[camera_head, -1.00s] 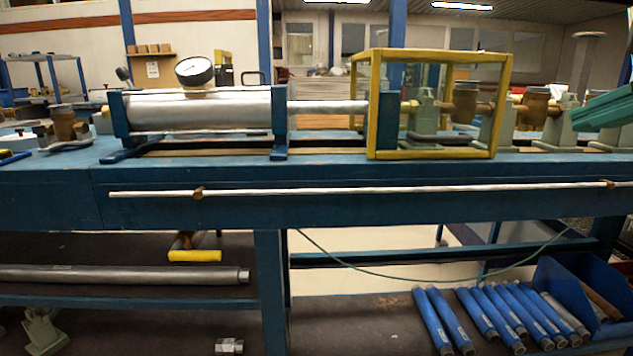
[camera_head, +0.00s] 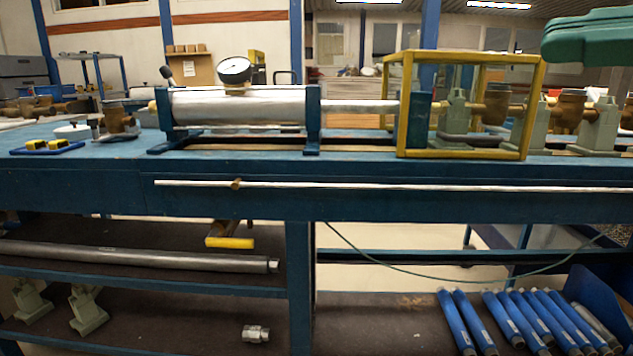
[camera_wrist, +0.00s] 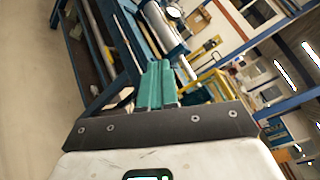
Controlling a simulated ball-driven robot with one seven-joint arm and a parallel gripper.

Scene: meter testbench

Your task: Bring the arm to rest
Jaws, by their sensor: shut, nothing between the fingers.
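My gripper shows in the wrist view (camera_wrist: 157,82) as two green fingers lying side by side, shut with nothing between them. Beyond the fingertips are the blue bench and its silver cylinder, with a yellow-framed guard to the right. In the head view a green part of my gripper (camera_head: 592,38) enters at the upper right edge, in front of the back wall and above the bench. Its fingertips cannot be made out clearly there, and the rest of my arm is out of that view.
The blue bench (camera_head: 230,203) spans the head view. On it stand a silver cylinder (camera_head: 245,108) with a gauge (camera_head: 234,70) and a yellow-framed clear guard (camera_head: 465,154). Blue tubes (camera_head: 505,322) lie on the shelf below. Open floor (camera_wrist: 35,60) shows left in the wrist view.

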